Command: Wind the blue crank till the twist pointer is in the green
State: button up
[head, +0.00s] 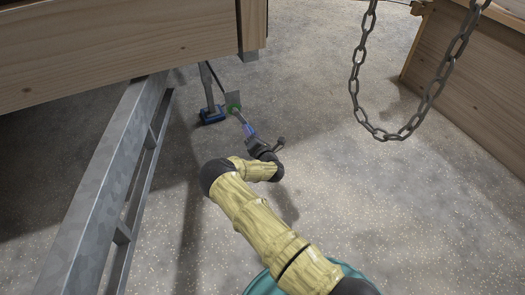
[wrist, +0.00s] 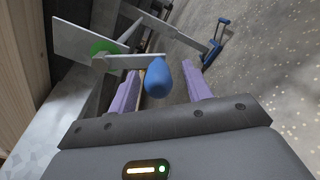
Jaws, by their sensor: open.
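The crank's blue knob (wrist: 158,77) sits between the two purple fingers of my gripper (wrist: 162,70), with a gap showing on each side. My gripper is open. A grey crank arm (wrist: 132,61) runs left from the knob to a green round part (wrist: 103,48) in front of a pale plate (wrist: 78,36). In the head view my gripper (head: 248,130) is low over the floor, just below and right of the green part (head: 233,108) and the plate (head: 232,97). I cannot make out the twist pointer or a separate green zone.
A galvanised rail (head: 95,200) and a wooden side (head: 120,50) are on the left. A chain (head: 357,85) hangs at the upper right. The floor right of my arm is clear.

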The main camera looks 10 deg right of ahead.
jog(key=p+v, duration=0.5)
jog(key=v, duration=1)
jog(key=shift+s+p, duration=0.3)
jog(key=shift+s, duration=0.05)
jog(key=shift+d+r, duration=0.1)
